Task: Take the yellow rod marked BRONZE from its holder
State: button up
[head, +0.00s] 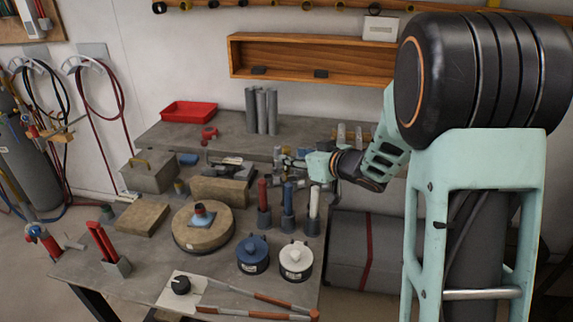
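No yellow rod marked BRONZE can be made out in the head view. Three upright rods stand in dark holders near the right edge of the bench: a red rod (262,191), a blue rod (287,199) and a white rod (314,203). Any lettering on them is too small to read. My gripper (281,158) reaches in from the right, just above and behind these rods, pointing left. Its fingers are small and merge with the clutter behind, so I cannot tell whether they are open or hold anything.
A blue round container (252,254) and a white one (296,261) stand in front of the rods. A round wooden block (203,229) lies left of them. Grey cylinders (261,111) and a red tray (189,111) stand at the back. Striped rods (258,297) lie along the front.

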aim_at(287, 174)
jog(key=x, duration=0.5)
jog(key=shift+c, duration=0.4)
grip_shut()
